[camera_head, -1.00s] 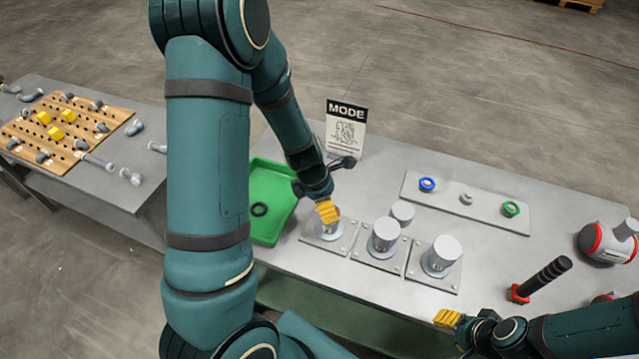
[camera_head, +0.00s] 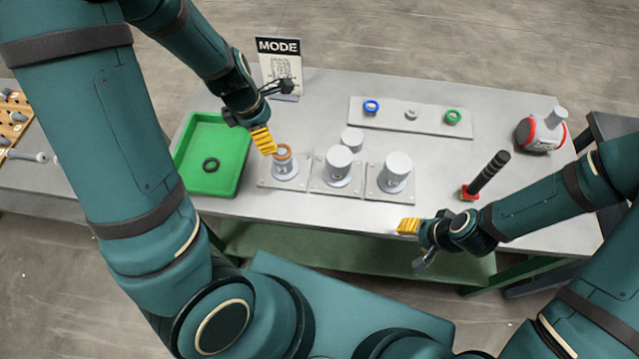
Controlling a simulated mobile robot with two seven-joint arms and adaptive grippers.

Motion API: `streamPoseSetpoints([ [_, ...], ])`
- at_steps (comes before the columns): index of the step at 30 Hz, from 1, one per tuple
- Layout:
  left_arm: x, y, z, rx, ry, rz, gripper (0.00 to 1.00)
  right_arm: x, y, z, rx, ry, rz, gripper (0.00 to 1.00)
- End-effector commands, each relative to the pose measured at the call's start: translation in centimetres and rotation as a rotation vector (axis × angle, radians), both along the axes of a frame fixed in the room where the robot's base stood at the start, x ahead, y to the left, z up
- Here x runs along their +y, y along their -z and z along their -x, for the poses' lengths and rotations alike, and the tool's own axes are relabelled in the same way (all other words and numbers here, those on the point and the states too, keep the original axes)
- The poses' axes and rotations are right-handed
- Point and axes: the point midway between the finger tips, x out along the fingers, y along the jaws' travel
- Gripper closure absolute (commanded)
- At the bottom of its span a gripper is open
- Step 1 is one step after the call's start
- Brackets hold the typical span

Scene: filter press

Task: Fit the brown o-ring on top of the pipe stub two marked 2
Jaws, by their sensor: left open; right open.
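A brown o-ring (camera_head: 283,151) sits on top of the leftmost pipe stub (camera_head: 285,170), around its upper end. The stub stands upright on a square plate; its mark is too small to read. My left gripper (camera_head: 264,141), with yellow fingers, is open just left of and above the ring. Whether a fingertip still touches the ring I cannot tell. My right gripper (camera_head: 408,226) is open and empty at the table's front edge, right of and in front of the stubs.
Two stubs with wide grey tops, a middle one (camera_head: 338,160) and a right one (camera_head: 397,165), stand beside it. A MODE sign (camera_head: 279,68) stands behind my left gripper.

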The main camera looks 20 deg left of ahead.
Motion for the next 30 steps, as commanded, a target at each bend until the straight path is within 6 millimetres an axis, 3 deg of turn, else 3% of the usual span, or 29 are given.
streamPoseSetpoints([
  [9,-7.4,9.5,2.2,-0.114,0.998,-0.169,0.26,0.0,0.0,0.0,0.000,0.000,0.000,0.53],
  [15,-13.0,13.0,4.2,-0.280,1.525,-0.197,0.26,0.0,0.0,0.0,0.000,0.000,0.000,0.53],
  [22,-17.4,14.3,5.7,-0.464,1.862,-0.227,0.26,0.0,0.0,0.0,0.000,0.000,0.000,0.53],
  [30,-18.1,14.3,5.8,-0.500,1.917,-0.238,0.26,0.0,0.0,0.0,0.000,0.000,0.000,0.53],
])
